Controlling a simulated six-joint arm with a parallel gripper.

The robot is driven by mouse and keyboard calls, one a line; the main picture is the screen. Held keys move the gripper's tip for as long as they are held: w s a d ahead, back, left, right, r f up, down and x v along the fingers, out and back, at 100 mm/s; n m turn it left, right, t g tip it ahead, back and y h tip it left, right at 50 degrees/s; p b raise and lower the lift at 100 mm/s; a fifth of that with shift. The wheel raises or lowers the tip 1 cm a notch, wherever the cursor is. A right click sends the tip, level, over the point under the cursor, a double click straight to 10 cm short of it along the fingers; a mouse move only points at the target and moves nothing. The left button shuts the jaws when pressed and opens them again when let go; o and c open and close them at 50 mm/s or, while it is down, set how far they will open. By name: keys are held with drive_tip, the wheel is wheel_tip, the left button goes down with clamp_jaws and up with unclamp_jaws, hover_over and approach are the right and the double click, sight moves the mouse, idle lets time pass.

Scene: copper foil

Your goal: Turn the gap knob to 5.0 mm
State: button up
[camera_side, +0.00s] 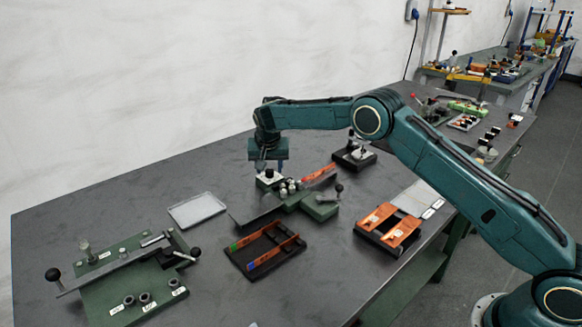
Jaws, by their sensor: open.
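My teal gripper (269,166) points down over the left end of the green fixture (318,204) in the middle of the bench. The jaws are open, with a finger on each side. Below them is a small white-topped part (268,176) on a green block. I cannot tell whether the fingers touch it, and no scale or reading is legible. Several pale round knobs (290,187) stand just right of it. I cannot tell which is the gap knob. A black ball handle (339,187) rises at the fixture's right end.
A pale tray (196,210) lies left of the fixture. A black tray with orange strips (264,250) is in front. An orange-topped box (388,229) stands right. A green plate with a lever (132,280) is front left. A black block (354,157) stands behind. The back-left bench is bare.

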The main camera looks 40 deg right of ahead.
drive_tip(key=shift+w+d+f, duration=0.15)
drive_tip(key=shift+w+f, duration=0.05)
drive_tip(key=shift+f, duration=0.35)
drive_tip(key=shift+c, duration=0.3)
drive_tip(key=c, duration=0.9)
drive_tip(key=shift+c, duration=0.2)
